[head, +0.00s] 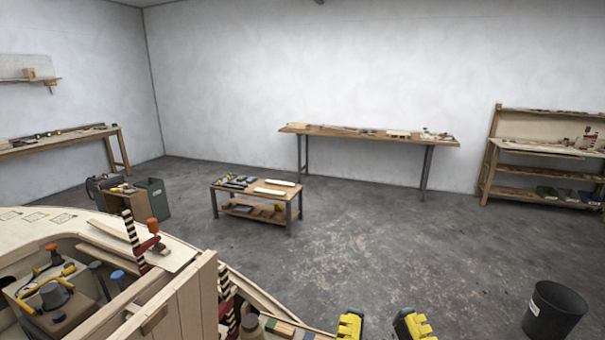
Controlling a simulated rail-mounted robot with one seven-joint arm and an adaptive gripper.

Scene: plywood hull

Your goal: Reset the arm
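Two yellow-and-black shapes (350,325) stick up side by side at the bottom edge, cut off by the frame.
A low wooden table (238,192) with tools stands mid-floor. A long workbench (370,133) is at the back wall and a shelf unit (545,150) at right. A black bin (553,312) stands lower right. Concrete floor between them is clear.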

